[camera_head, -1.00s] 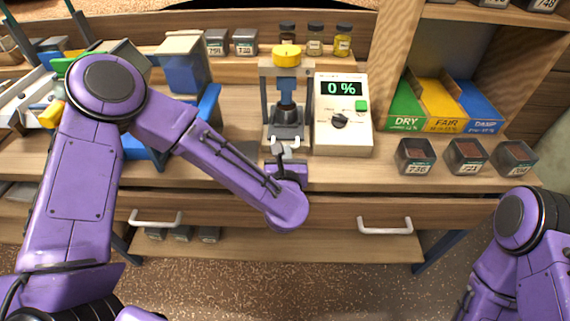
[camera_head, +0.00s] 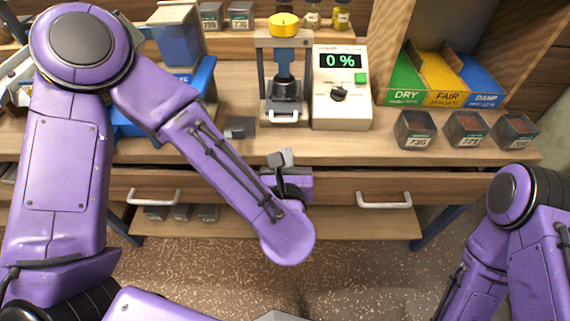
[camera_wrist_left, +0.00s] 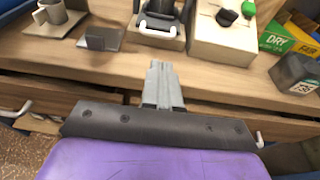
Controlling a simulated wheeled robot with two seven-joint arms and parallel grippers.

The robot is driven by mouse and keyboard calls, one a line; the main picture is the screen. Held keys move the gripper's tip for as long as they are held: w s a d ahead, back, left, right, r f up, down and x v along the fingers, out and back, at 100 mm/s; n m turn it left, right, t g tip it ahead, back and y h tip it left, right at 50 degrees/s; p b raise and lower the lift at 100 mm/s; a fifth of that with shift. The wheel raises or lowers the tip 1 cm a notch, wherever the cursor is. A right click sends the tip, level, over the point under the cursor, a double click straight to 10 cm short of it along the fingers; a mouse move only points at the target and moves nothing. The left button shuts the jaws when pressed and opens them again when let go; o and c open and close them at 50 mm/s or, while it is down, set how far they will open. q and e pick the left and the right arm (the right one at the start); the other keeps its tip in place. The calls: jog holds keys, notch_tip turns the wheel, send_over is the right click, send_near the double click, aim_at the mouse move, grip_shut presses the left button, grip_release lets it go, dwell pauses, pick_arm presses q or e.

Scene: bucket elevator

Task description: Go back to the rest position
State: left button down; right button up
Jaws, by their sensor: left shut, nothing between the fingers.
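My left gripper (camera_head: 281,157) is shut and empty, in front of the bench's front edge in the head view. In the left wrist view its grey fingers (camera_wrist_left: 161,75) lie together, with nothing between them. My left arm comes in from the left and bends across the drawers. My right arm shows at the lower right of the head view. Its gripper is out of view.
The bench holds a press with a yellow knob (camera_head: 284,22), a meter (camera_head: 341,103) reading 0 %, and a small grey block (camera_head: 240,127). Sample boxes (camera_head: 415,131) stand at the right by the DRY, FAIR and DAMP bins. Drawer handles (camera_head: 384,201) stick out below.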

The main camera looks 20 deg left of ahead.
pick_arm(q)
jog(key=s+a+f+m+g+h, duration=0.2)
jog(key=s+f+m+g, duration=0.1)
jog(key=f+m, duration=0.85)
jog(key=s+a+f+m+g+h, duration=0.1)
jog(key=s+f+m+g+h, duration=0.15)
jog(key=f+m, duration=0.9)
jog(key=s+a+f+m+g+y, duration=0.2)
jog(key=s+a+f+m+g, duration=0.1)
jog(key=s+a, duration=0.5)
jog(key=s+a+f+m+g+y+p, duration=0.1)
jog(key=s+a+f+m+g, duration=0.2)
jog(key=s+a+f+m, duration=0.2)
jog(key=s+a+m, duration=0.1)
jog(key=s+a, duration=0.2)
jog(key=s, duration=0.1)
jog(key=shift+a+y, duration=0.15)
jog(key=shift+y, duration=0.2)
